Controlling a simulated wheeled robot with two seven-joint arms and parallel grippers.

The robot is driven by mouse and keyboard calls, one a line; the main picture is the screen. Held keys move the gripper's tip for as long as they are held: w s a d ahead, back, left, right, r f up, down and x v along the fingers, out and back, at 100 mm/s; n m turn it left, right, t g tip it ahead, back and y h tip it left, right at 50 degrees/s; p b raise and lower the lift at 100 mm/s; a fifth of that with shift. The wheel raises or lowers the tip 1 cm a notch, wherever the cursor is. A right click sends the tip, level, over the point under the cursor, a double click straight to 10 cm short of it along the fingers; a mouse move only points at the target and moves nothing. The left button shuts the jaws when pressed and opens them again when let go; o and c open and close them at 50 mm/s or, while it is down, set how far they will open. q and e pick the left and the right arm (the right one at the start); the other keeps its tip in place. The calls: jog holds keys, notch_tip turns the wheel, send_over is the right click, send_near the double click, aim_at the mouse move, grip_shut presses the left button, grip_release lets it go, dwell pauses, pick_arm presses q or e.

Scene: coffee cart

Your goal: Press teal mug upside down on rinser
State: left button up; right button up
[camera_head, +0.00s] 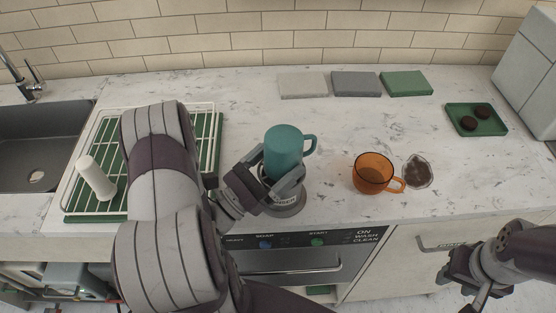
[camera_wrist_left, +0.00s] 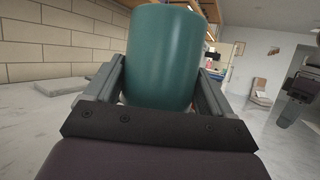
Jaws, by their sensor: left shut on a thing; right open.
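The teal mug (camera_head: 284,150) is over the round grey rinser (camera_head: 286,205) near the counter's front edge. Its closed base faces up and its handle points right, so it is upside down. My left gripper (camera_head: 281,178) is shut around the mug's lower part, and the mug also stands between its fingers in the left wrist view (camera_wrist_left: 163,62). The fingers hide the mug's rim, so I cannot tell if it touches the rinser. My right gripper (camera_head: 462,282) is open and empty at the lower right, in front of the counter.
An orange glass mug (camera_head: 373,172) and a small dark-filled glass dish (camera_head: 418,171) stand right of the rinser. A green tray (camera_head: 489,127) holds two dark round things. Three flat coloured cloths lie behind.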

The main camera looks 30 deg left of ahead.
aim_at(268, 152)
pick_arm(q)
jog(key=r+p, duration=0.4)
jog(key=r, duration=0.1)
jog(key=shift+s+a+r, duration=0.1)
jog(key=shift+a+r, duration=0.1)
jog(key=shift+r, duration=0.1)
jog(key=shift+d+r+p, duration=0.2)
jog(key=shift+r+p, duration=0.05)
jog(key=shift+p, duration=0.1)
jog(key=shift+w+d+f, duration=0.15)
jog(key=shift+w, duration=0.05)
jog(key=shift+s+a, duration=0.1)
jog(key=shift+a, duration=0.1)
jog(key=shift+d, duration=0.1)
